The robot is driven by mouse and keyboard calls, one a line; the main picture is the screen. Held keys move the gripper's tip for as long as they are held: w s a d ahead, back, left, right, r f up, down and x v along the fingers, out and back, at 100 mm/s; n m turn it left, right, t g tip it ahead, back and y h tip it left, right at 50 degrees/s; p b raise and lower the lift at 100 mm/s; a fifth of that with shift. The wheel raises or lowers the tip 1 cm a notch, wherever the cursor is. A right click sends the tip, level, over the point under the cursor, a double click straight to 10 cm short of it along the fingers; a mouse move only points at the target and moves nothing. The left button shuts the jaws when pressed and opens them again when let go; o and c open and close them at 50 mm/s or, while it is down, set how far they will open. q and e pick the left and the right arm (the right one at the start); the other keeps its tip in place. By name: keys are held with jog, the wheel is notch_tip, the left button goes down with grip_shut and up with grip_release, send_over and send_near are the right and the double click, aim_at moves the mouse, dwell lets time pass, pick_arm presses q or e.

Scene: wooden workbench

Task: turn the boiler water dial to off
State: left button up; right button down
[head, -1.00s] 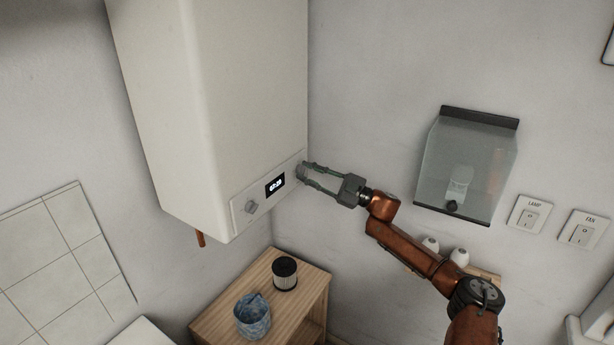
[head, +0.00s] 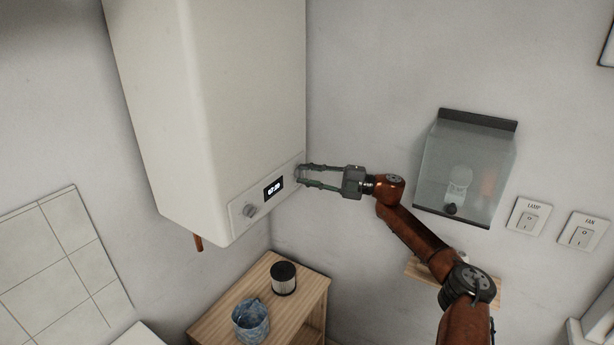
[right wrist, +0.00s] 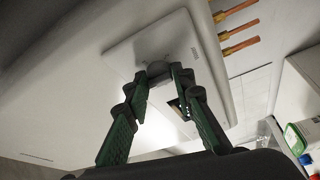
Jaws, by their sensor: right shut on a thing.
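The boiler (head: 215,95) is a large white box on the wall at the left of the head view. Its control panel (head: 238,213) has a lit display (head: 273,188) between two round dials. The left dial (head: 250,210) is free. My right gripper (head: 301,174) is shut on the right dial, which shows as a grey knob between the fingertips in the right wrist view (right wrist: 158,69). The fingers mostly hide this dial, and I cannot read any dial marking. Which dial is for water is not legible. My left gripper is not in view.
A clear covered box (head: 465,165) and the LAMP (head: 529,217) and FAN (head: 582,232) switches are on the wall to the right.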

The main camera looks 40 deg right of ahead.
jog(key=shift+f, duration=0.2)
jog(key=c, duration=1.7)
grip_release()
jog(key=shift+r, duration=0.1)
jog(key=shift+o, duration=0.2)
